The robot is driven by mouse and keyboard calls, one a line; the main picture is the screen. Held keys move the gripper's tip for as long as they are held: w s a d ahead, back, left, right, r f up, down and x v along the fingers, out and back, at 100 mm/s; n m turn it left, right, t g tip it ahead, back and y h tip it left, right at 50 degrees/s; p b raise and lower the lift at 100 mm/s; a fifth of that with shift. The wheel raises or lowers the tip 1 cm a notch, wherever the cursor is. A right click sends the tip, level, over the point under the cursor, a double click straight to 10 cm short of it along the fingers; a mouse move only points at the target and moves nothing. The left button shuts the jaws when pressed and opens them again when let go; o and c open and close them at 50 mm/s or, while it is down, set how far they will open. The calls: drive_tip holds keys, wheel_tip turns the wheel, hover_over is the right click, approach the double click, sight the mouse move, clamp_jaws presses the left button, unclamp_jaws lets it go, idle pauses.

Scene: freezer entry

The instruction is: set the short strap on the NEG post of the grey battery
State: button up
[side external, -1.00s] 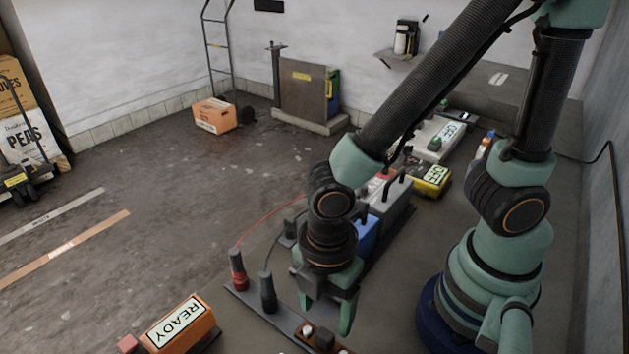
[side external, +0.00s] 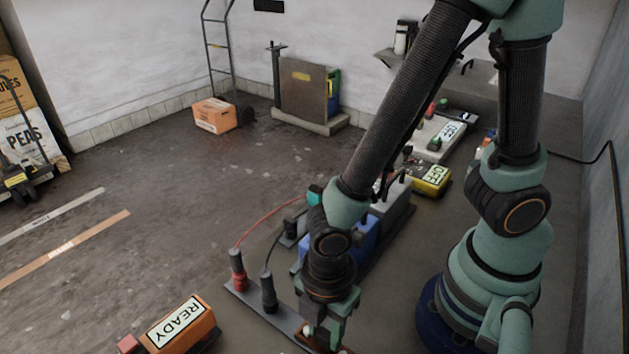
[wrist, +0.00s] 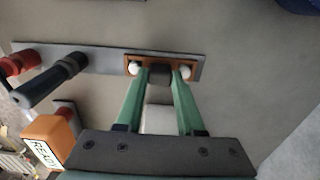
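My gripper (side external: 323,336) points down at a brown holder at the bottom of the side view. In the wrist view the holder (wrist: 165,57) bears a dark block between two white round ends, which looks like the short strap (wrist: 160,73). My fingertips (wrist: 160,80) are on either side of the dark block, very close to it or touching; whether they grip it cannot be told. The grey battery (side external: 397,202), with a black handle, stands behind the blue battery (side external: 364,238). My arm partly hides both, and I cannot make out the NEG post.
A red-handled lead (side external: 237,270) and a black-handled lead (side external: 268,292) stand on the dark strip left of my gripper. An orange READY box (side external: 182,322) is at the lower left.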

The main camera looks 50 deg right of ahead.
drive_tip(key=shift+r, duration=0.1)
clamp_jaws()
drive_tip(key=shift+r, duration=0.7)
wheel_tip(320, 180, up, 22)
drive_tip(key=shift+r, duration=0.2)
idle(0.6)
drive_tip(key=w+d+f+m, duration=0.2)
drive_tip(key=w+d+m, duration=0.1)
drive_tip(key=d+m, duration=0.3)
drive_tip(key=w+d+f+m, duration=0.3)
drive_tip(key=d+m, duration=0.3)
drive_tip(key=d, duration=0.4)
drive_tip(key=w+d+f+m, duration=0.3)
drive_tip(key=d+m, duration=0.3)
drive_tip(key=d, duration=0.3)
drive_tip(key=shift+w+f, duration=0.2)
drive_tip(key=shift+w, duration=0.65)
